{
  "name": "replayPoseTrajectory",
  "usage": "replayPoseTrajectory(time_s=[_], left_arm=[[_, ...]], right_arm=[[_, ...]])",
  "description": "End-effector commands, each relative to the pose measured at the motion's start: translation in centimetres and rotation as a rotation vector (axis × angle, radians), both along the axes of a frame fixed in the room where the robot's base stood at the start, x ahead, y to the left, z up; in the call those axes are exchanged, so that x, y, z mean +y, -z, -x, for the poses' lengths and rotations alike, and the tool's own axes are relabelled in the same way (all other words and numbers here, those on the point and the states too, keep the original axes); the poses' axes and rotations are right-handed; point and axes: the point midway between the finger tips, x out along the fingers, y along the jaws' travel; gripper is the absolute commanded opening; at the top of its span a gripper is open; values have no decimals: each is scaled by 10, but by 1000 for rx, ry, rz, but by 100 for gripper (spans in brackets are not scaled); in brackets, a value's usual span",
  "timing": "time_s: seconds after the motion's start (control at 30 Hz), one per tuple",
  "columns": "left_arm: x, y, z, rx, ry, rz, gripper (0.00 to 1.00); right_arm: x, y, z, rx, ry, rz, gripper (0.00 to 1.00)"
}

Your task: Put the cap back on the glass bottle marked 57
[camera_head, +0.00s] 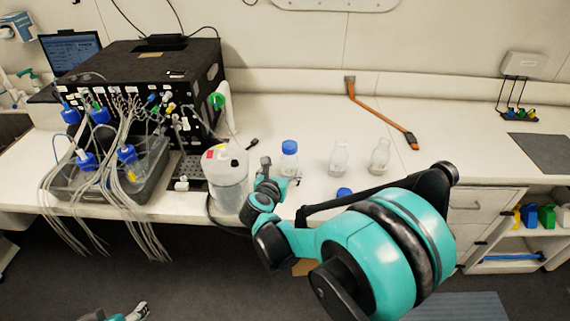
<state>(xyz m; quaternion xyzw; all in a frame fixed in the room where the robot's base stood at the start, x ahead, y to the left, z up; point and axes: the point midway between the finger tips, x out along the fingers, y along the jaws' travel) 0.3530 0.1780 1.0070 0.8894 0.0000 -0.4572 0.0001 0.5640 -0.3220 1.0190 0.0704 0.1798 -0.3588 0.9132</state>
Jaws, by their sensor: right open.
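Three clear glass bottles stand upright on the white bench: one with a blue cap on it (289,160), one open bottle (339,160) to its right, and another open bottle (379,157) further right. I cannot read any number on them. A loose blue cap (344,192) shows near the bench's front edge, partly hidden by my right arm. My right gripper (266,163) is open, close to the left of the capped bottle and apart from the open ones. My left gripper (143,309) is low at the bottom left, away from the bench; its opening is unclear.
A large clear container with a white lid (227,178) stands just left of my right gripper. A black instrument (140,85) and a tray of blue-capped bottles with tubing (78,183) fill the left. An orange-handled tool (378,113) lies behind. The bench between is clear.

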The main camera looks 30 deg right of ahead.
Motion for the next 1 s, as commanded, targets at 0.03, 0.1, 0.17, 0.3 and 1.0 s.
replayPoseTrajectory(time_s=[0.03, 0.1, 0.17, 0.3, 1.0], left_arm=[[0, -2, 0, 0, 0, 0, 69], [0, -2, 0, 0, 0, 0, 69], [0, -2, 0, 0, 0, 0, 69], [0, -2, 0, 0, 0, 0, 69], [0, -2, 0, 0, 0, 0, 69]], right_arm=[[3, -2, 3, 0, -1, 0, 77], [4, -3, 4, 0, -1, 0, 77], [5, -2, 5, 0, -1, 0, 77], [5, -2, 5, 0, -1, 0, 77], [111, -166, -6, 103, -698, 1125, 77]])
